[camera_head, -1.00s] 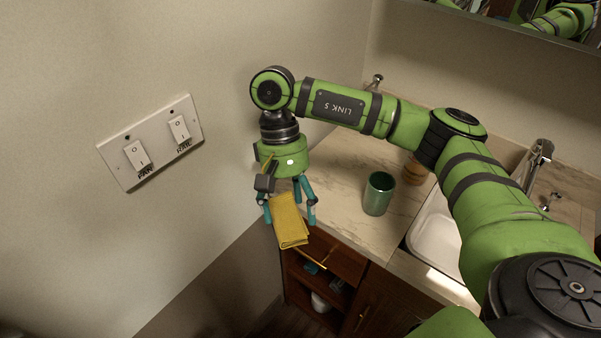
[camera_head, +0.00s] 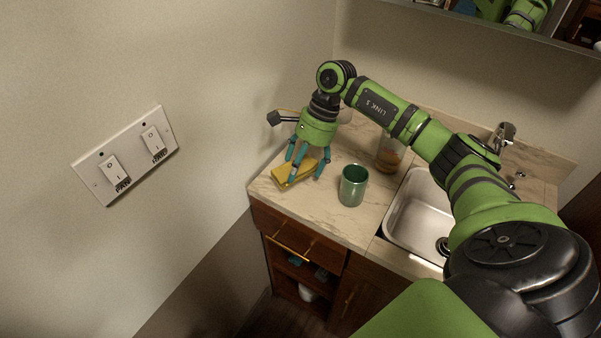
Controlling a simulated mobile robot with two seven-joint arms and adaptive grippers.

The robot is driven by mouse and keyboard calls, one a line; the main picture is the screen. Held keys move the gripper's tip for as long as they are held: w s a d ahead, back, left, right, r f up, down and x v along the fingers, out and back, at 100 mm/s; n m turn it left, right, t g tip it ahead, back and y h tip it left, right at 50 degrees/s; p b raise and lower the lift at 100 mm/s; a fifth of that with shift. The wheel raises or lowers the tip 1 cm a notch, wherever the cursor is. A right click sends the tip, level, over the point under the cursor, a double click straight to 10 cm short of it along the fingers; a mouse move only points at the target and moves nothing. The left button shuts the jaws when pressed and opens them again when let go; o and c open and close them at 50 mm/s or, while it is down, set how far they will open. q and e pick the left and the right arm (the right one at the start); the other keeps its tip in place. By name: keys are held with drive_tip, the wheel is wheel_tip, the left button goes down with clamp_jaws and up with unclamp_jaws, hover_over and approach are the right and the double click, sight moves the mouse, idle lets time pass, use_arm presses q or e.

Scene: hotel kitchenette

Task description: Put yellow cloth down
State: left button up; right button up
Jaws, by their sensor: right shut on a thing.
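The folded yellow cloth (camera_head: 283,176) is at the left end of the marble countertop (camera_head: 322,214). My right gripper (camera_head: 306,172) points down over it with its teal fingers around the cloth, shut on it. The cloth looks to be at or very near the counter surface; I cannot tell whether it rests fully on it. The fingers hide part of the cloth. My left gripper is not in view.
A green cup (camera_head: 353,186) stands just right of the cloth. A glass with orange contents (camera_head: 389,155) stands behind it. The sink (camera_head: 412,218) lies to the right. The wall with switches (camera_head: 128,157) is at left. The counter front is clear.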

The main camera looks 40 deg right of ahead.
sight(301, 177)
wheel_tip(301, 177, down, 4)
drive_tip(key=shift+r+p, duration=0.15)
drive_tip(key=shift+p, duration=0.4)
drive_tip(key=shift+f+b, duration=0.25)
drive_tip(key=shift+b, duration=0.05)
drive_tip(key=o, duration=1)
drive_tip(key=shift+r, duration=0.1)
